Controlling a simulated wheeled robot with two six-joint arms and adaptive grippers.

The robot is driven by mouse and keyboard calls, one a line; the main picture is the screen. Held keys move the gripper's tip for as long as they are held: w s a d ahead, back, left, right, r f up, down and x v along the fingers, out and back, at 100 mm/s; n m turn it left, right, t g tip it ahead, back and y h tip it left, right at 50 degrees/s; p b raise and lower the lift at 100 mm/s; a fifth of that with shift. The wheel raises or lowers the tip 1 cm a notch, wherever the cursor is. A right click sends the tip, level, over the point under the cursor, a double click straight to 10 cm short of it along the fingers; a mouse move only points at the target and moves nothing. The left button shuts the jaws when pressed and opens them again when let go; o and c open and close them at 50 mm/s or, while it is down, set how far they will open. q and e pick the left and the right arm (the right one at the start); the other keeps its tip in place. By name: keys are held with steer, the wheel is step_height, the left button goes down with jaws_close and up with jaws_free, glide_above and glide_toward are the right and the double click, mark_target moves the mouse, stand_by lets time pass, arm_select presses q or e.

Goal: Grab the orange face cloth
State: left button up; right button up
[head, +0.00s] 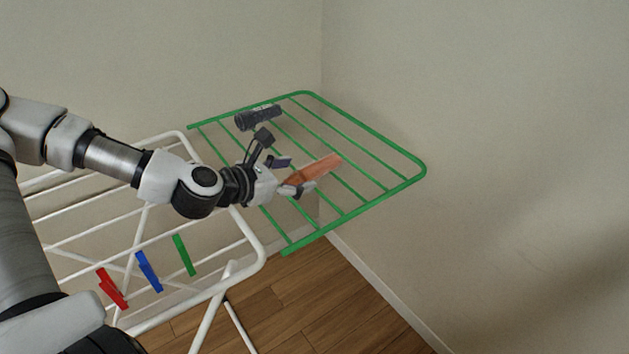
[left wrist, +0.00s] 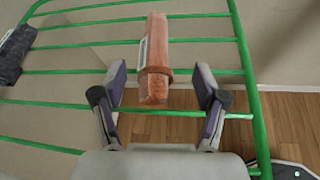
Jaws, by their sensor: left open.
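The orange face cloth (head: 316,170) is a rolled cloth with a band. It lies on the bars of the green rack (head: 424,164). In the left wrist view the cloth (left wrist: 155,60) points away from me, its near end between the fingertips. My left gripper (head: 289,177) is open at the near end of the cloth. In the left wrist view a finger of this gripper (left wrist: 160,85) stands on each side of the cloth, with a gap on both sides. My right gripper is not in view.
A dark grey rolled cloth (head: 258,117) lies on the rack's far left, also in the left wrist view (left wrist: 14,52). A white drying rack (head: 262,250) stands nearer, with red (head: 112,288), blue (head: 149,271) and green (head: 184,255) clothespins. Walls rise behind and to the right.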

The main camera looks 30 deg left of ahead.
mark_target(311, 171)
arm_select(q)
steer(key=shift+w+d+f, duration=0.15)
steer(key=shift+w+f, duration=0.1)
steer(key=shift+f, duration=0.05)
steer(key=b+x, duration=0.2)
steer(key=x, duration=0.1)
steer(key=b+x, duration=0.1)
steer(key=shift+w+a+f, duration=0.25)
steer(key=shift+w, duration=0.05)
steer(key=shift+w+d, duration=0.15)
steer(key=shift+w, duration=0.15)
steer(key=shift+r, duration=0.1)
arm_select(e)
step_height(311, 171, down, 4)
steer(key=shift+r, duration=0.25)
arm_select(q)
steer(key=shift+s, duration=0.1)
steer(key=shift+c, duration=0.9)
steer(key=c, duration=1.1)
